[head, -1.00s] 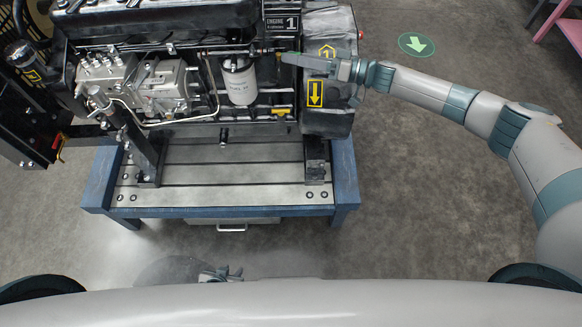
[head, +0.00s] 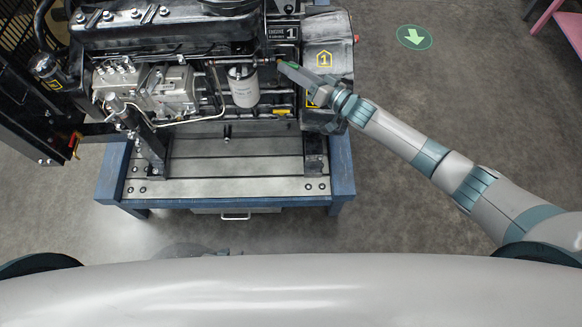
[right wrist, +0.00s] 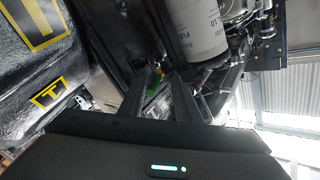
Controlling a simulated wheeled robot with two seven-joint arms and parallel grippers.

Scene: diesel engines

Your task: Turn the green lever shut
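The green lever (right wrist: 153,89) shows in the right wrist view as a small green piece beside a brass-coloured fitting, low on the engine. My right gripper (right wrist: 161,78) is there with its two dark fingers apart, one on each side of the green piece. I see no clear contact. In the head view my right gripper (head: 284,65) reaches in from the right to the engine's right end, beside the white filter, and largely hides the lever.
The engine stands on a blue-framed stand (head: 343,165) with a grooved metal bed. A white filter (head: 243,86) hangs left of my right gripper, and a yellow handle (head: 283,111) sits below. A red-and-yellow handle (head: 74,144) is at far left. Floor right of the stand is clear.

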